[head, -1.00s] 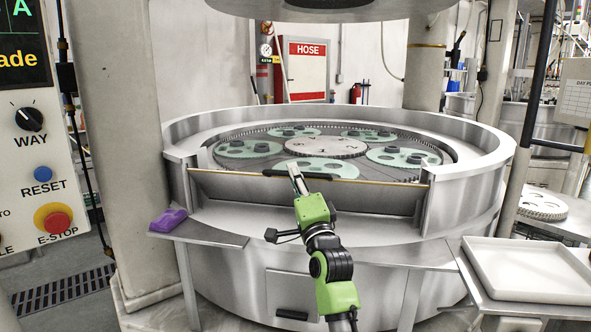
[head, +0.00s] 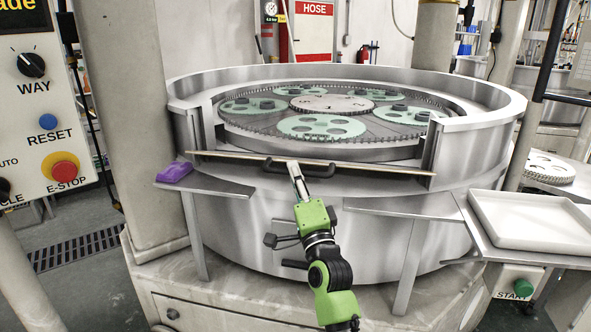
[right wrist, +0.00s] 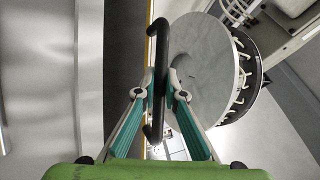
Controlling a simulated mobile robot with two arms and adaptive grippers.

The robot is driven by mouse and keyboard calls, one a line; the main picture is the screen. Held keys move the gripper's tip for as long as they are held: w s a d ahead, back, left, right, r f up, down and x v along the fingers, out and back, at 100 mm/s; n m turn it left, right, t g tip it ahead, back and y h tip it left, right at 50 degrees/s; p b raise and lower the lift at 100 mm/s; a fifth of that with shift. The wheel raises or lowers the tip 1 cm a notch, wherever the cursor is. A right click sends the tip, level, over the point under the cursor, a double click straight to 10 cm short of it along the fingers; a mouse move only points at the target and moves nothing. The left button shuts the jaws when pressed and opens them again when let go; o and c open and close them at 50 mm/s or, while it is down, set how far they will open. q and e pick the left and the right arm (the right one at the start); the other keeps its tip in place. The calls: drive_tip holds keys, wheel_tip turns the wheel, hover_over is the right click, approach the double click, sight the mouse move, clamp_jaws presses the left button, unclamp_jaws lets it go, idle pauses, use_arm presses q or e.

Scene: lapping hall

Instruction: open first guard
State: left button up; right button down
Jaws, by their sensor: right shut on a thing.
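The first guard (head: 230,157) is the front metal panel of the round lapping machine (head: 330,215). In the head view it shows nearly edge-on as a thin strip with a yellowish edge, across the gap in the rim. The toothed ring and the plate with green carriers (head: 320,127) lie exposed behind it. My right gripper (head: 293,165) is shut on the guard's black handle (head: 318,168). In the right wrist view the handle (right wrist: 157,50) is a dark bar between the two fingers (right wrist: 160,92). My left gripper is out of view.
A purple object (head: 174,172) lies on the left ledge (head: 215,187). A white tray (head: 530,245) stands at right. A control panel (head: 45,110) with RESET and E-STOP buttons is at left. A bare ledge (head: 400,207) lies right of my arm.

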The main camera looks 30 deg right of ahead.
drive_tip(key=shift+f, duration=0.1)
idle(0.3)
drive_tip(key=c, duration=2.1)
unclamp_jaws()
drive_tip(key=shift+w+d, duration=0.1)
drive_tip(key=shift+w+d+f, duration=0.1)
drive_tip(key=shift+w+f, duration=0.05)
